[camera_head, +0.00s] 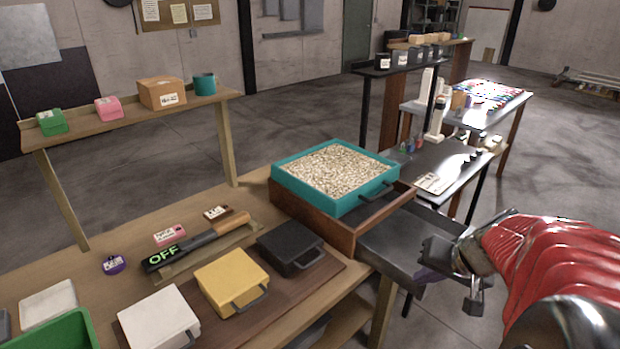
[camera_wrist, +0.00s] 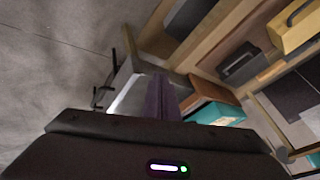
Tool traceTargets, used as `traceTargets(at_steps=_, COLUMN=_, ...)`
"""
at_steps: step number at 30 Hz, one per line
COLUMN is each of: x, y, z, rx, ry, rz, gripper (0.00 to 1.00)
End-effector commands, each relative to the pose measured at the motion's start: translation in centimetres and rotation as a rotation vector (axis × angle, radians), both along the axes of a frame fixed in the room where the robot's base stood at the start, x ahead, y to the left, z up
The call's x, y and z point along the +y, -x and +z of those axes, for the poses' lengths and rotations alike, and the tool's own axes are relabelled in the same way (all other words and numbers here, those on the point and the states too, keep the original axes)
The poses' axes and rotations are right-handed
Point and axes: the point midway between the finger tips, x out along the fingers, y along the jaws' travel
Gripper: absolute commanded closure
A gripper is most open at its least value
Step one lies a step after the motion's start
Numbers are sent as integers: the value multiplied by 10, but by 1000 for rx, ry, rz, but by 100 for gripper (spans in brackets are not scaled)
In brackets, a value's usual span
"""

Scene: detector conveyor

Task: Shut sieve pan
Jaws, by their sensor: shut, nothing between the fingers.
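A teal pan (camera_head: 290,180) full of pale grains sits on a brown wooden frame (camera_head: 310,222) at the end of the bench. It has a dark handle on its near right side. A flat grey pan-like piece (camera_head: 385,248) juts out from the right side of the frame. I cannot tell how far it runs beneath. The wrist view shows the shut fingers (camera_wrist: 160,97) and part of the teal pan (camera_wrist: 215,112).
Black (camera_head: 290,248), yellow (camera_head: 232,281) and white (camera_head: 158,320) lidded boxes with handles stand on a brown board left of the frame. A dark detector wand (camera_head: 180,248) reading OFF lies behind them. A metal-topped table (camera_head: 455,163) stands behind. Open floor lies to the right.

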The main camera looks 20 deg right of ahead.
Motion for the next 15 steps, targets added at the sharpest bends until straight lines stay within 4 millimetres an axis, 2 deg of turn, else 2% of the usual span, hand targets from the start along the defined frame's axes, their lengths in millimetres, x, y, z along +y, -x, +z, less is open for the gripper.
traceTargets(at_steps=1, x=-18, y=6, z=-4, rx=-9, ry=-10, rz=-44, gripper=100)
traceTargets(at_steps=3, x=-40, y=13, z=-8, rx=-26, ry=-19, rz=-99, gripper=100)
traceTargets(at_steps=9, x=-98, y=41, z=-20, rx=-70, ry=-34, rz=-243, gripper=100)
traceTargets(at_steps=12, x=-117, y=53, z=-23, rx=-85, ry=-36, rz=-292, gripper=100)
traceTargets(at_steps=15, x=-127, y=59, z=-25, rx=-93, ry=-36, rz=-317, gripper=100)
